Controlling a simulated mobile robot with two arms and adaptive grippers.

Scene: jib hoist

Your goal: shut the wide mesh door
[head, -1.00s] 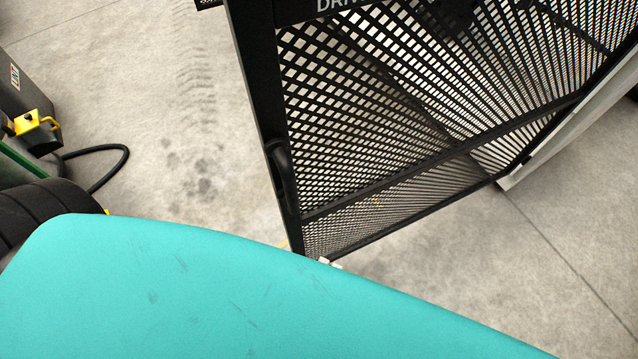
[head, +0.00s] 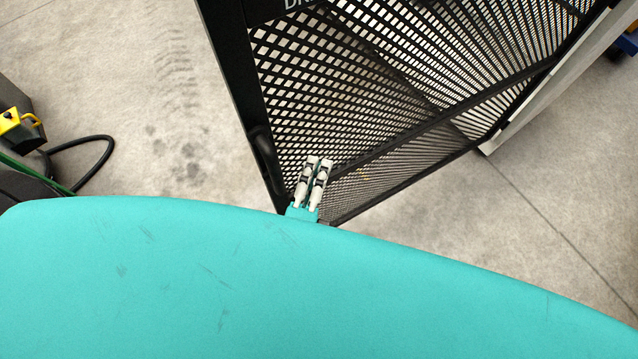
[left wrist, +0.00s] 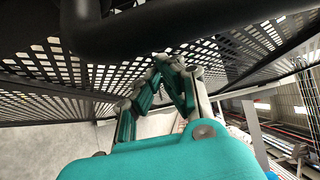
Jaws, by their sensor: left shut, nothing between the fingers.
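The wide mesh door (head: 380,90) is a black framed panel of diamond mesh, standing open at an angle in the upper middle of the head view. A black bar handle (head: 264,160) runs along its left upright. My left gripper (head: 318,162) is shut and empty, in front of the door's lower left corner, just right of the handle. In the left wrist view the gripper's fingertips (left wrist: 168,62) point at the mesh (left wrist: 50,75), below a thick dark bar. I cannot tell whether they touch it. My right gripper is out of view.
A pale post (head: 545,85) stands along the door's right side. A dark unit with a yellow part (head: 18,122) and a black hose (head: 108,160) is at the left. Bare concrete floor (head: 130,60) lies left of the door. My teal body covers the bottom.

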